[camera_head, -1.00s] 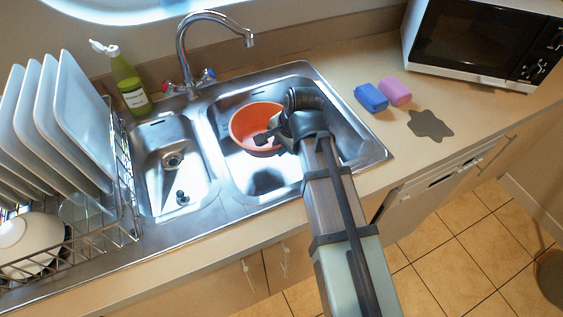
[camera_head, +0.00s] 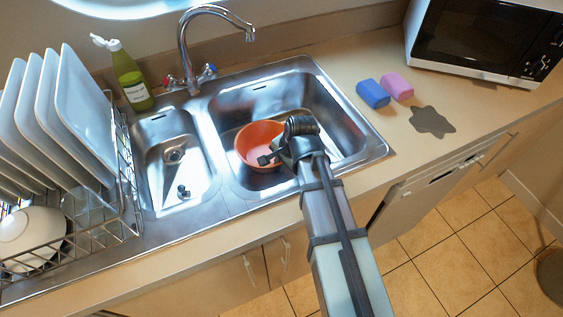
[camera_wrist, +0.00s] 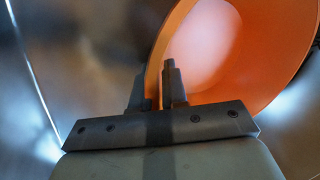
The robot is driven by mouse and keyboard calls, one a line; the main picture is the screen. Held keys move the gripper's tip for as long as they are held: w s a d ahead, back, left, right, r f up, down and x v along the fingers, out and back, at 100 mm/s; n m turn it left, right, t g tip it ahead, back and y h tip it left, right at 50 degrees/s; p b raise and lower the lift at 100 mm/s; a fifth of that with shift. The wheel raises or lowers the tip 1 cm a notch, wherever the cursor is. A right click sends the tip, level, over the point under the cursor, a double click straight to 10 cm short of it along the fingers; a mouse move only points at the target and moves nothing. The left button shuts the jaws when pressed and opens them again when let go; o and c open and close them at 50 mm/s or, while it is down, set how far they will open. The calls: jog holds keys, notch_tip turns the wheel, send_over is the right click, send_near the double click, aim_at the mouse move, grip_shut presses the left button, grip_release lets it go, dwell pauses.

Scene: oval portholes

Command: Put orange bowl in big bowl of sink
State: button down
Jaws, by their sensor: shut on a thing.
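The orange bowl (camera_head: 258,138) is inside the big right-hand bowl of the sink (camera_head: 290,92) in the head view, with its opening facing up. I cannot tell whether its base touches the sink floor. My gripper (camera_head: 268,158) is at the bowl's near right rim. In the wrist view, the orange bowl (camera_wrist: 240,50) fills the upper right, and my gripper (camera_wrist: 158,90) is shut on its rim, with one finger inside and one outside. My arm hides part of the sink's near right side.
The small sink bowl (camera_head: 175,180) lies to the left. The tap (camera_head: 185,50) stands behind, beside a green bottle (camera_head: 130,80). A rack of plates (camera_head: 80,110) is at the left. Blue (camera_head: 373,94) and pink (camera_head: 397,86) sponges lie on the right counter.

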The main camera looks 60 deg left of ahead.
jog(key=shift+f, duration=0.1)
jog(key=c, duration=1.6)
grip_release()
jog(key=shift+f, duration=0.1)
jog(key=o, duration=0.4)
jog(key=shift+o, duration=0.2)
jog(key=v, duration=1.2)
